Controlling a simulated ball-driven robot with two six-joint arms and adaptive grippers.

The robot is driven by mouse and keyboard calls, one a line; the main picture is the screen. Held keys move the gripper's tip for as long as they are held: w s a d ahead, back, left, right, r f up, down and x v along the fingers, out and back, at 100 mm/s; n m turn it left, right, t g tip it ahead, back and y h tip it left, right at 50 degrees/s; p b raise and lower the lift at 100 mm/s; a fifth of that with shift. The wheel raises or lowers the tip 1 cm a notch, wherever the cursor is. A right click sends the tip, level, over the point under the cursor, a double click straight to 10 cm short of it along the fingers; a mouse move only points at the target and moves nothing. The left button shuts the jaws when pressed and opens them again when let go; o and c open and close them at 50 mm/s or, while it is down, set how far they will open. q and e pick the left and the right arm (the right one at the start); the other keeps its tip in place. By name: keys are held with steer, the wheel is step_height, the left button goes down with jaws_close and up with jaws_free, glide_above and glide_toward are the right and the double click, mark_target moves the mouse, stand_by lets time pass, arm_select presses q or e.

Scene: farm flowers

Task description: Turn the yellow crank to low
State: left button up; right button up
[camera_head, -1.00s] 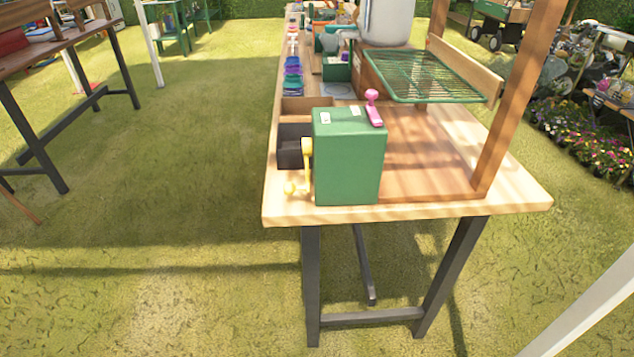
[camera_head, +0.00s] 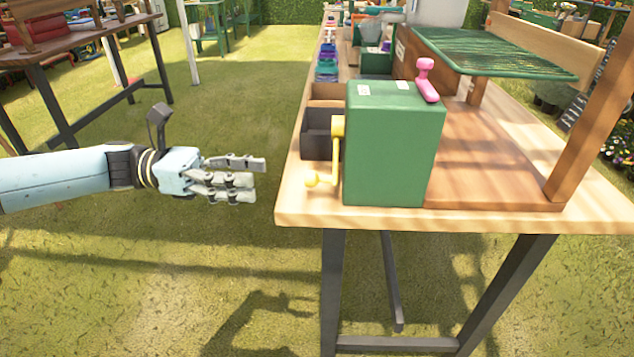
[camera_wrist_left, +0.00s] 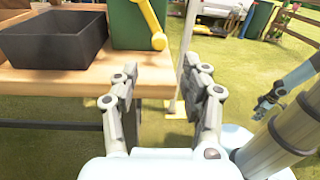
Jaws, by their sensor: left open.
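The yellow crank (camera_head: 336,152) is on the left side of a green box (camera_head: 394,142) standing at the near end of the wooden table. Its arm hangs down and its knob (camera_head: 312,180) is at the lower end. The crank also shows in the left wrist view (camera_wrist_left: 152,24), on the green box (camera_wrist_left: 128,26). My left gripper (camera_head: 258,178) is open and empty, left of the crank and apart from it. In the left wrist view, the left gripper's fingers (camera_wrist_left: 163,88) stand apart with nothing between them. My right gripper is not seen in the head view.
A pink crank (camera_head: 426,80) sits on top of the green box. A dark bin (camera_head: 317,142) is beside the box, and also shows in the wrist view (camera_wrist_left: 54,38). A green mesh rack (camera_head: 495,52) is behind.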

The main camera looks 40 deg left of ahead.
mark_target(308, 185)
arm_select(q)
steer(key=x, duration=0.9)
steer(key=shift+w+d, duration=0.25)
steer(key=shift+d, duration=0.05)
steer(key=shift+c, duration=0.3)
jaws_close()
